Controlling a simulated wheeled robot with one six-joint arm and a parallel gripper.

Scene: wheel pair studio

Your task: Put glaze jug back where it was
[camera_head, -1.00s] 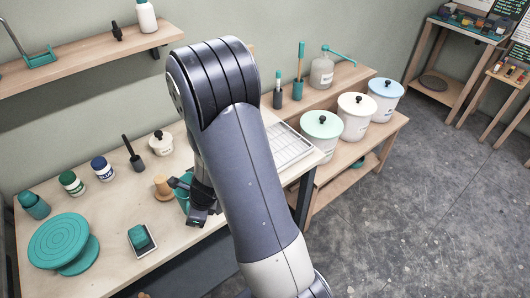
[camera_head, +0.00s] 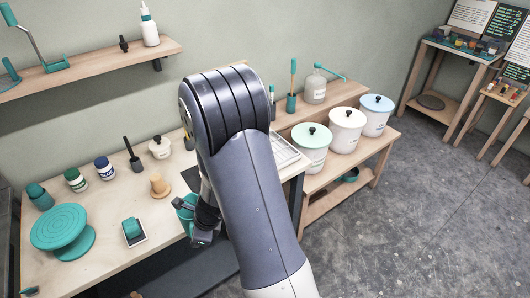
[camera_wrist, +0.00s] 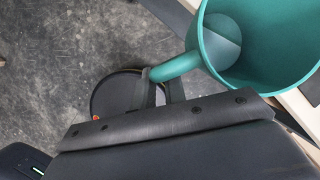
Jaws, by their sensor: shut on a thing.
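The glaze jug is a teal, open-topped vessel with a handle. It shows large at the upper right of the wrist view (camera_wrist: 285,75), with a paler round patch inside. My gripper (camera_wrist: 160,88) is shut on the jug's handle (camera_wrist: 172,67), with the body beyond the fingers. In the head view the jug (camera_head: 185,210) is partly hidden by my gripper (camera_head: 203,232) and arm. It is at the front edge of the workbench (camera_head: 95,262); I cannot tell whether it touches the top.
A teal turntable (camera_head: 60,226), a small teal block on a tray (camera_head: 132,232) and several bottles are further left. Lidded buckets (camera_head: 313,150) stand right.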

